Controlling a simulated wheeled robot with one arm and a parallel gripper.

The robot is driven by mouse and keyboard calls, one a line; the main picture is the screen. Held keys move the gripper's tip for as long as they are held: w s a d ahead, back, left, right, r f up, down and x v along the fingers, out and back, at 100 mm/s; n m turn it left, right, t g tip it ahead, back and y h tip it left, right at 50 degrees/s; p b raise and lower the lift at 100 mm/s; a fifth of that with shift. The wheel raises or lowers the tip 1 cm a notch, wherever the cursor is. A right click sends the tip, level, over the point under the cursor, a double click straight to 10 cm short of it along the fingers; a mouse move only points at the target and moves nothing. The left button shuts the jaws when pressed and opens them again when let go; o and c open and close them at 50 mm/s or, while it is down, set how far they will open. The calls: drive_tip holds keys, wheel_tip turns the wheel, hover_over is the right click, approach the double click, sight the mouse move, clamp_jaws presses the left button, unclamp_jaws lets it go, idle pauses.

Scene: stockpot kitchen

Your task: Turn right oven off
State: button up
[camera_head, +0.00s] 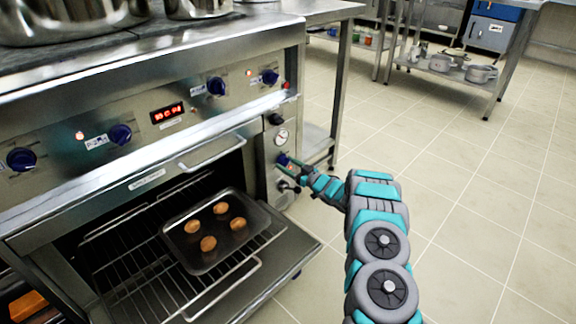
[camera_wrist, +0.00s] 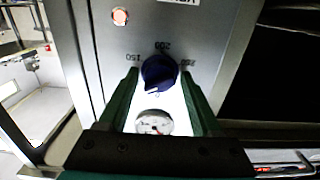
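The oven's side panel (camera_head: 269,172) has a small blue knob (camera_head: 283,158) below a round gauge (camera_head: 281,137). My gripper (camera_head: 290,168) is at this knob. In the wrist view the blue knob (camera_wrist: 158,72) sits between the tips of my gripper (camera_wrist: 158,82), one finger on each side. The fingers are spread with narrow gaps beside the knob; contact is unclear. Upside-down temperature marks surround the knob. An indicator light (camera_wrist: 120,16) on the panel glows reddish. The oven door (camera_head: 262,272) is down, and a baking tray (camera_head: 258,219) with several brown baked pieces rests on the rack.
The front panel has several blue knobs and a red display (camera_head: 167,112). Large pots (camera_head: 70,20) stand on top. The lowered door juts out left of my arm. A steel table (camera_head: 455,75) with pots stands at the back right. The tiled floor (camera_head: 470,190) on the right is clear.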

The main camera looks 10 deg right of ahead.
clamp_jaws()
idle(0.3)
drive_tip(key=shift+f, duration=0.1)
drive_tip(key=n+b, duration=0.2)
drive_tip(key=n, duration=0.2)
drive_tip(key=n+b, duration=0.2)
drive_tip(key=n, duration=0.1)
drive_tip(key=shift+f+n, duration=0.15)
drive_tip(key=shift+n, duration=0.15)
drive_tip(key=n+b, duration=0.4)
drive_tip(key=shift+d, duration=0.1)
drive_tip(key=shift+r+n, duration=0.2)
drive_tip(key=shift+n, duration=0.1)
drive_tip(key=shift+o, duration=1.4)
unclamp_jaws()
